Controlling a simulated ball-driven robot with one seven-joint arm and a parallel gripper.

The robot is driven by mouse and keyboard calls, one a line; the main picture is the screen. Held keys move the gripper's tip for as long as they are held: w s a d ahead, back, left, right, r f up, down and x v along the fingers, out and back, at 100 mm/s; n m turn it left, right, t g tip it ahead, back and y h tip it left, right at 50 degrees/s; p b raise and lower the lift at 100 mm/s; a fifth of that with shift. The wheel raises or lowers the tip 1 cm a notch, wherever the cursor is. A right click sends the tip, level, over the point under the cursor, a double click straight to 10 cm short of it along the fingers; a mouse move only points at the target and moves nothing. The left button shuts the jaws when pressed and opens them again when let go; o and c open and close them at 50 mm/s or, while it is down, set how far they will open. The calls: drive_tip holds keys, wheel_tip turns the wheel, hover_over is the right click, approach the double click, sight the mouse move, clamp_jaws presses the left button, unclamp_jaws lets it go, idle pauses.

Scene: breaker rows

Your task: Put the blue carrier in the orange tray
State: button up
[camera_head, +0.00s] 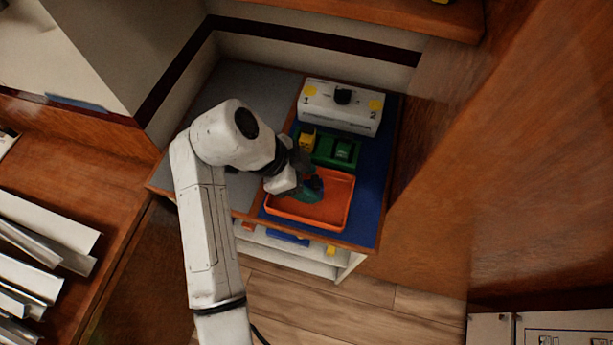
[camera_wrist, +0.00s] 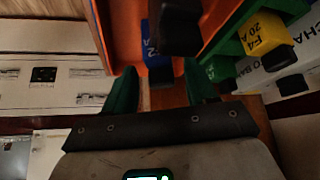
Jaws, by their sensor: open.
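The orange tray (camera_head: 325,213) sits on the blue part of the unit's top; its wall also shows in the wrist view (camera_wrist: 126,35). The blue carrier (camera_wrist: 155,42), with dark parts and a partly hidden pale label, appears inside the tray. In the head view only a small blue patch of it (camera_head: 316,183) shows beside my gripper. My gripper (camera_head: 306,188) is low over the tray's back left part. In the wrist view its two green fingers (camera_wrist: 160,90) are apart with nothing clamped between them. Whether the carrier rests on the tray floor is hard to tell.
A green holder (camera_head: 325,157) with a yellow carrier (camera_head: 307,139) and a green carrier (camera_head: 342,150) stands just behind the tray. A white box (camera_head: 341,107) with a black knob is behind that. A shelf below holds a blue item (camera_head: 287,237). A wooden panel rises at right.

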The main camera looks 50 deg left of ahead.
drive_tip(key=shift+r, duration=0.15)
drive_tip(key=v, duration=1.2)
drive_tip(key=shift+w, duration=0.1)
